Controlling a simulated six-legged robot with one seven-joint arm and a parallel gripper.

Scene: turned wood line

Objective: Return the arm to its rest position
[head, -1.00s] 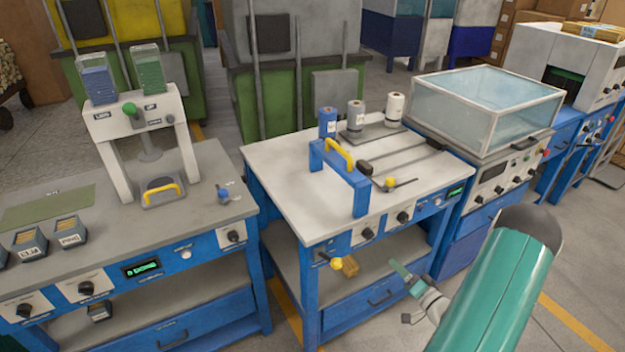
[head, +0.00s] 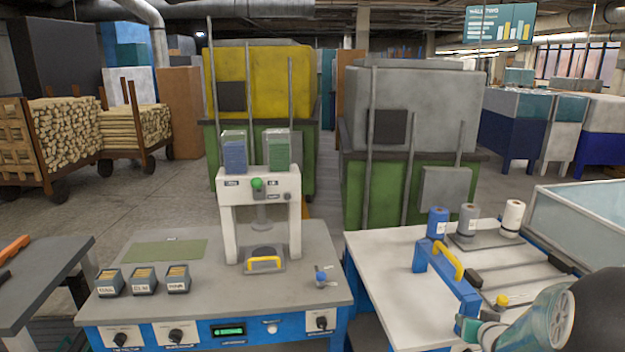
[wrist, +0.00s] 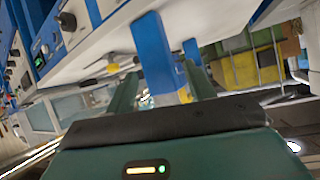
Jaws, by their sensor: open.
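My gripper (wrist: 162,78) shows in the wrist view as two green fingers standing well apart, with nothing held between them. A blue post of the bench frame shows beyond the gap; I cannot tell how near it is. In the head view my teal forearm is at the lower right, in front of the right bench (head: 385,270). Only a small green part of the gripper shows there, and the fingertips are not clear.
The blue arch with a yellow handle (head: 447,262) stands on the right bench, close to my arm. Behind it are several spools (head: 470,218). A white press (head: 260,183) and small labelled bins (head: 143,281) stand on the left bench (head: 215,300). A glass-sided tank (head: 580,225) is at right.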

